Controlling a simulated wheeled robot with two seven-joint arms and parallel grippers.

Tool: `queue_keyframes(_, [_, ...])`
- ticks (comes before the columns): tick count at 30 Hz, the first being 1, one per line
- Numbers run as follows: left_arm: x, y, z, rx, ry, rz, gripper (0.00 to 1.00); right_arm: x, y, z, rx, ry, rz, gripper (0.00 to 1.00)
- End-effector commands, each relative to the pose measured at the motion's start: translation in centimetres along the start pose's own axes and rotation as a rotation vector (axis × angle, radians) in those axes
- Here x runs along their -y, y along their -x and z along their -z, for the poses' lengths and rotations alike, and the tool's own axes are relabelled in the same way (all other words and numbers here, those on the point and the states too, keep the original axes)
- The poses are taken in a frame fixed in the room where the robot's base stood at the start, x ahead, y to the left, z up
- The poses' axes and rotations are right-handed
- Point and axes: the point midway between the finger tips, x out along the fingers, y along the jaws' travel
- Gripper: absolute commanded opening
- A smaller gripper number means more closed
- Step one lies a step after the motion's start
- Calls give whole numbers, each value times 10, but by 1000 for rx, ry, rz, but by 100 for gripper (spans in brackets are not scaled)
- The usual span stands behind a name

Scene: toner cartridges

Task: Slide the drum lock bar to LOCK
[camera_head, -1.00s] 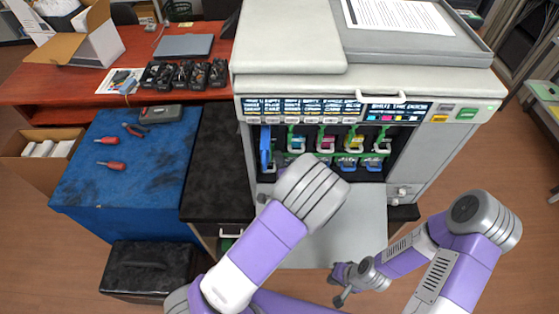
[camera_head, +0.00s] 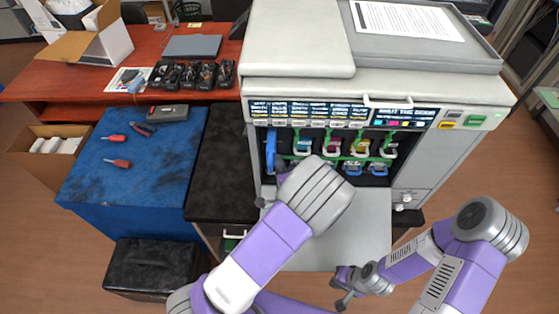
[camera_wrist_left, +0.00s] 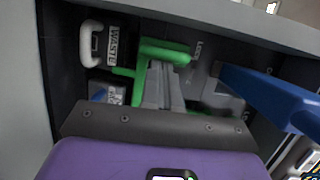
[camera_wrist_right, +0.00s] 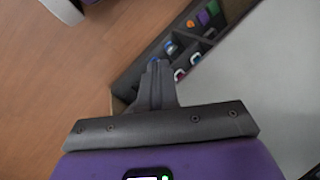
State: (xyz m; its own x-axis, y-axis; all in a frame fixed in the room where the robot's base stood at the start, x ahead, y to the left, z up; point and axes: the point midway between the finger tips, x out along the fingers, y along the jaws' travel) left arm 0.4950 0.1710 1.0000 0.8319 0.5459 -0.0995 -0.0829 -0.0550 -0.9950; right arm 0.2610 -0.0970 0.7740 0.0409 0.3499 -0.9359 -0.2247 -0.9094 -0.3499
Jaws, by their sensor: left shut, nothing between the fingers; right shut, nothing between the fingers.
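The printer's open front bay shows green parts (camera_head: 345,158) in front of the coloured cartridges. In the left wrist view, a green bar with an upright grip (camera_wrist_left: 165,50) lies right at my left gripper (camera_wrist_left: 163,88). Its fingers are shut with nothing between them and overlap the green piece; I cannot tell whether they touch. In the head view, my left wrist hides part of the bay. A blue lever (camera_head: 270,152) stands at the bay's left end and reaches in from the right in the left wrist view (camera_wrist_left: 270,98). My right gripper (camera_head: 341,300) is shut and empty, low before the printer.
A white handle (camera_wrist_left: 91,42) beside a WASTE label is near my left fingers. The bay walls are close around them. A pale open panel (camera_head: 365,235) lies below the bay. A blue-topped cabinet (camera_head: 125,190) with tools stands left. Brown floor is free at right.

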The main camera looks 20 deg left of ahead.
Motion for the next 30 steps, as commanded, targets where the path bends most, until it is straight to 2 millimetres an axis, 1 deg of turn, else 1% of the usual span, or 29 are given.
queue_keyframes(1, [0,7,1,-3,-1,-1,0,1,2,0,0,0,0,0])
queue_keyframes(9, [-3,40,-2,-4,-3,-1,0,3,8,0,0,0,0,0])
queue_keyframes(15, [-5,60,-5,-2,-2,0,0,4,11,0,0,0,0,0])
queue_keyframes(19, [-6,64,-6,-1,-2,0,0,4,11,0,0,0,0,0])
queue_keyframes(30, [-6,64,-6,-1,-1,0,0,4,11,0,0,0,0,0])
